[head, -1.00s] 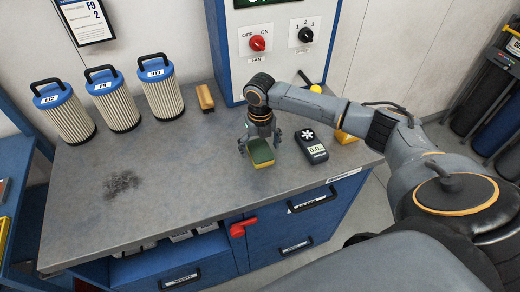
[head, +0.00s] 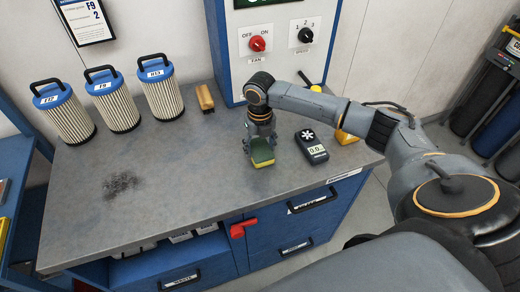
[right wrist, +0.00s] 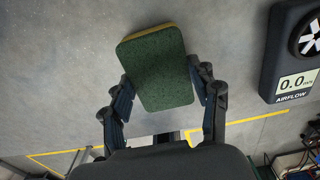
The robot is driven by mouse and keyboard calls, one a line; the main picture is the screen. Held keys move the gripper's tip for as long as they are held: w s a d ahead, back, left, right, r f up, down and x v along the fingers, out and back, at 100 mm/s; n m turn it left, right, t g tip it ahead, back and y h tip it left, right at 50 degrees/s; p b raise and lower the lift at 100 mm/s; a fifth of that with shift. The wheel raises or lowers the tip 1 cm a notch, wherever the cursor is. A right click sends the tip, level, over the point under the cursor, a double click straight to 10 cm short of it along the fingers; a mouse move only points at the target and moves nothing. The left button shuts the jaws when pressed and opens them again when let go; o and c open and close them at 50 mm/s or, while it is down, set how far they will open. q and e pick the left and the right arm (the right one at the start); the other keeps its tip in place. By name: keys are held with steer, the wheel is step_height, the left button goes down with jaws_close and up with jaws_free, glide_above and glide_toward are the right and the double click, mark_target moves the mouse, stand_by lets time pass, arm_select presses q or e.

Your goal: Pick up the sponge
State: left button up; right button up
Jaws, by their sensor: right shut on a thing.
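The sponge (head: 262,153) is a small block with a dark green top and a yellow side, near the front of the grey workbench. In the right wrist view the sponge (right wrist: 157,70) shows its green face, slightly tilted, with a thin yellow edge. My right gripper (head: 261,146) comes down over it from above. Its fingers (right wrist: 162,97) are shut on the two sides of the sponge. I cannot tell whether the sponge touches the bench. My left gripper is not in view.
An airflow meter (head: 311,146) lies on the bench just right of the sponge. Several filter cartridges (head: 113,101) stand at the back left, with a wooden-handled brush (head: 205,98) beside them. The bench (head: 170,190) is clear left of the sponge, apart from a dark smudge.

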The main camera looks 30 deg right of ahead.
steer(key=shift+r+b, duration=0.3)
steer(key=shift+r, duration=0.1)
steer(key=s+r, duration=0.1)
steer(key=r, duration=0.1)
steer(key=s+a+r+b, duration=0.1)
steer(key=r, duration=0.1)
steer(key=s+a+r+b, duration=0.1)
steer(key=r, duration=0.1)
steer(key=shift+s+a+r, duration=0.1)
steer(key=shift+s+r, duration=0.2)
steer(key=s+a+r+b, duration=0.1)
steer(key=s+a+r, duration=0.4)
steer(key=s, duration=0.3)
steer(key=shift+s+b, duration=0.25)
steer(key=shift+b, duration=0.15)
steer(key=shift+o, duration=0.5)
